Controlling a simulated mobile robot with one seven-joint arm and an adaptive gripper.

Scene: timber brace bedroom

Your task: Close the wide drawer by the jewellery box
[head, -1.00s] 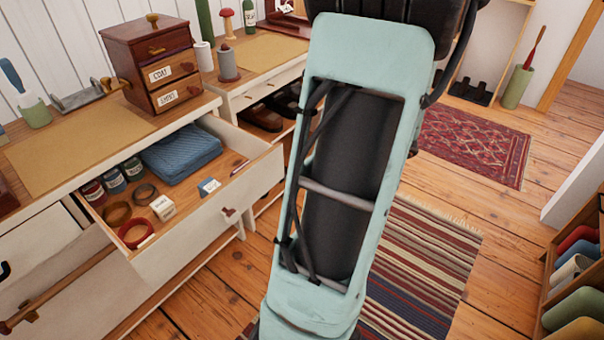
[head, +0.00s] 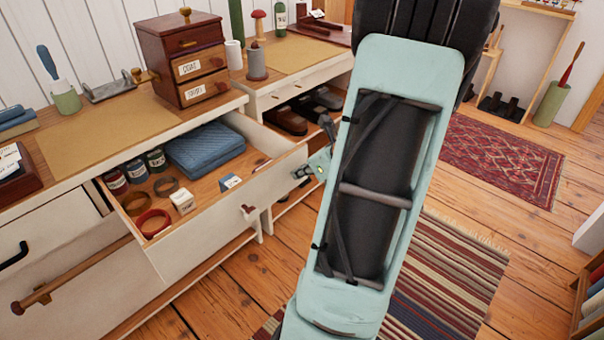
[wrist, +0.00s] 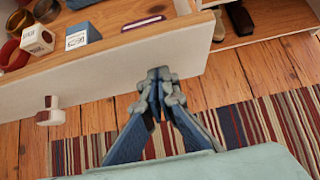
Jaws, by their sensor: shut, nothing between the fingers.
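The wide drawer (head: 215,235) is pulled out of the white dresser, below the jewellery box (head: 184,60). It holds a folded blue cloth, jars, bracelets and small boxes. In the wrist view its white front (wrist: 110,92) runs across the upper part, with the red-brown knob (wrist: 50,111) at the left. My gripper (head: 302,172) is at the right end of the drawer front in the head view. In the wrist view my gripper (wrist: 157,78) is shut and empty, its tips at the front's lower right part. Whether they touch it is unclear.
An open shelf with shoes (head: 300,108) is right of the drawer. A closed-looking drawer with a black handle (head: 14,256) is at the left. A striped rug (head: 450,265) and open wooden floor lie in front.

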